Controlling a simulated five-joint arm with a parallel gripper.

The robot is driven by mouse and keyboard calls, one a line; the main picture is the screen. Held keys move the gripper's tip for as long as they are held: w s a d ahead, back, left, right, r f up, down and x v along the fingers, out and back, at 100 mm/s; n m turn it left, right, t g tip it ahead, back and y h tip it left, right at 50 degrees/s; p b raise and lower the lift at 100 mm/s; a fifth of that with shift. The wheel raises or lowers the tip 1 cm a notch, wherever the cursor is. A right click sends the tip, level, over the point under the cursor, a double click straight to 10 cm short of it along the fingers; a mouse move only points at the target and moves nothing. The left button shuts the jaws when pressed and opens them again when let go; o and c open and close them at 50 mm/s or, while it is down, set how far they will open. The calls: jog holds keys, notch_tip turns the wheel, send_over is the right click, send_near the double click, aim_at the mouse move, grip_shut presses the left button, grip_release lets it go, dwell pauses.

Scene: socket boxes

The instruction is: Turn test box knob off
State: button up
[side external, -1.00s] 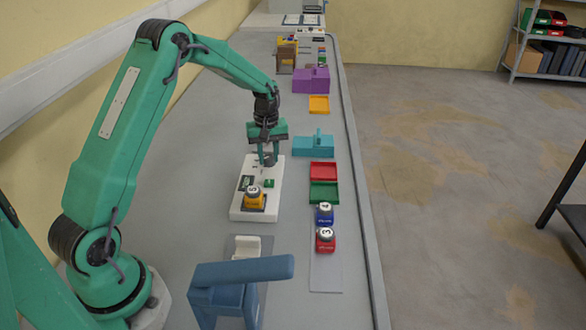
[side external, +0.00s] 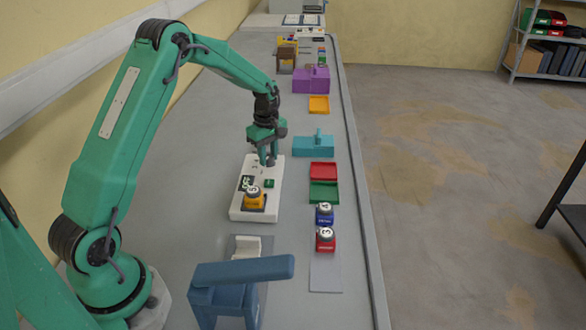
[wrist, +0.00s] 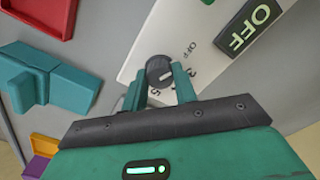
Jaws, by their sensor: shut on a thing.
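The white test box (side external: 240,213) lies on the bench below my gripper (side external: 268,162). In the wrist view its white face (wrist: 165,30) carries a round dark knob (wrist: 157,68) with a pale pointer mark, and printed "OFF" and numbers beside it. My gripper (wrist: 159,84) has its two teal fingers closed on either side of the knob and grips it. The display (wrist: 250,27) on the box reads "OFF". The fingers hide part of the dial, so the pointer's exact setting is hard to tell.
To the right are a teal block (side external: 313,147), red (side external: 323,171) and green (side external: 323,192) trays, and blue (side external: 324,216) and red (side external: 325,242) blocks. A slate-blue stand (side external: 240,275) is nearer the camera.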

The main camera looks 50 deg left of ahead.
aim_at(268, 156)
jog(key=o, duration=1)
jog(key=shift+r, duration=0.1)
jog(key=shift+r, duration=3.8)
jog(key=shift+r, duration=0.15)
